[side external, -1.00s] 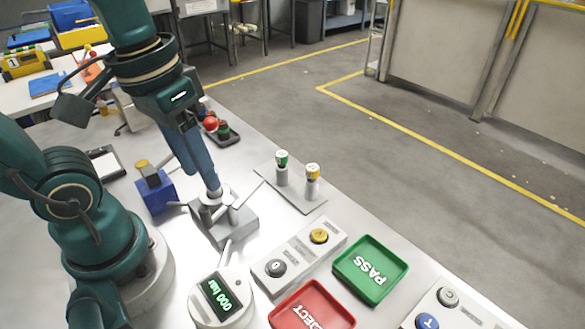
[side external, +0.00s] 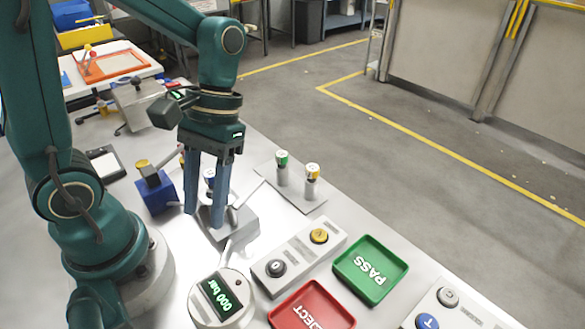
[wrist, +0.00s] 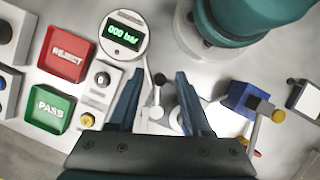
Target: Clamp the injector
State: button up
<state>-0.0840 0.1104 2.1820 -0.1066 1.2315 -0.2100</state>
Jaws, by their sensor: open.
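The injector (side external: 210,177), with a blue and white top, stands upright in the grey clamp fixture (side external: 238,228); its lower part is partly hidden by my fingers. A lever with a dark knob stands up from the fixture, which also shows in the wrist view (wrist: 157,121). My gripper (side external: 204,215) is open and points down, on the camera's side of the injector. In the wrist view, my gripper (wrist: 158,76) has its fingers wide apart with nothing held between them. I cannot tell whether a finger touches the fixture.
A blue block with a lever (side external: 156,192) stands left of the fixture. Green-topped (side external: 282,168) and yellow-topped (side external: 312,182) injectors stand in a rack to the right. A gauge reading 000 bar (side external: 218,298), a button panel (side external: 298,256), and PASS (side external: 372,297) and REJECT (side external: 283,318) trays lie nearer.

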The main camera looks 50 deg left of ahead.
jog(key=shift+s+d+f, duration=0.1)
jog(key=shift+s+f, duration=0.1)
jog(key=shift+f, duration=0.35)
grip_shut()
dwell(1.1)
